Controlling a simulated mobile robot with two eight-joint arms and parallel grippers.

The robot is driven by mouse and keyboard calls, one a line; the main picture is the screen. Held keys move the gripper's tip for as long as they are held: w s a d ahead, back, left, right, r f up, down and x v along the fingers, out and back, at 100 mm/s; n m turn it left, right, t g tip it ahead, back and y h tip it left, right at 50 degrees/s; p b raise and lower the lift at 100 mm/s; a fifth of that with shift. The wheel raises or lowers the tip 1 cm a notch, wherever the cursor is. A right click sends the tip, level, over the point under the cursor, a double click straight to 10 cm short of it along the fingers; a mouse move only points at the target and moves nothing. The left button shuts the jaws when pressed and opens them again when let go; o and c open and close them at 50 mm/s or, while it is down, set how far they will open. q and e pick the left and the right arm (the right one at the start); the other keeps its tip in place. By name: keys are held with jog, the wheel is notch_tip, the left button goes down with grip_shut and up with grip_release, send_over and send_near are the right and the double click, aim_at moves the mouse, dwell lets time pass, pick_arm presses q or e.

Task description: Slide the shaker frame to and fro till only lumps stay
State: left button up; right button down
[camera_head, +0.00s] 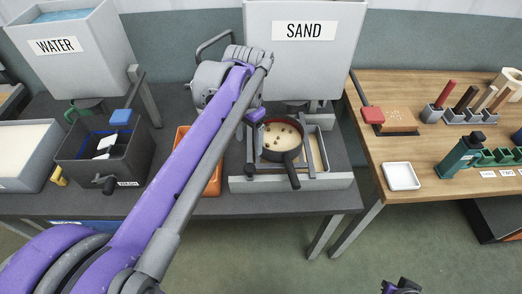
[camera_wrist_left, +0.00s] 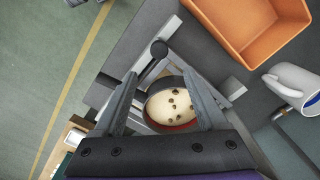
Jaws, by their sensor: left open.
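The shaker frame (camera_head: 250,168) is a grey railed frame on the dark table, under the SAND hopper. A round dark sieve with a reddish inside wall (camera_head: 295,157) sits in it, holding pale sand with several brown lumps (camera_head: 283,137). A dark handle (camera_head: 292,177) points toward the front; its round end (camera_wrist_left: 158,48) shows in the left wrist view. My left gripper (camera_wrist_left: 160,76) is open over the sieve, its fingers on either side of it in the picture; no contact is visible. My right gripper (camera_head: 402,287) is only partly seen at the bottom edge.
An orange bin (camera_head: 213,180) stands left of the frame, partly behind my left arm. The SAND hopper (camera_head: 303,62) rises close behind. A dark crank box (camera_head: 120,165) and WATER tank (camera_head: 60,60) are left. A wooden table (camera_head: 420,85) with tools stands right.

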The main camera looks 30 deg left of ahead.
aim_at(249, 167)
pick_arm(q)
jog(key=f+b, duration=0.1)
jog(key=f, duration=0.6)
jog(key=f+b, duration=0.1)
jog(key=f, duration=0.3)
jog(key=shift+s+b, duration=0.25)
jog(key=shift+b, duration=0.1)
pick_arm(e)
jog(key=f, duration=0.1)
jog(key=s+f, duration=0.1)
jog(key=f, duration=0.3)
jog(key=shift+s, duration=0.35)
pick_arm(q)
grip_shut()
pick_arm(e)
jog(key=shift+r, duration=0.1)
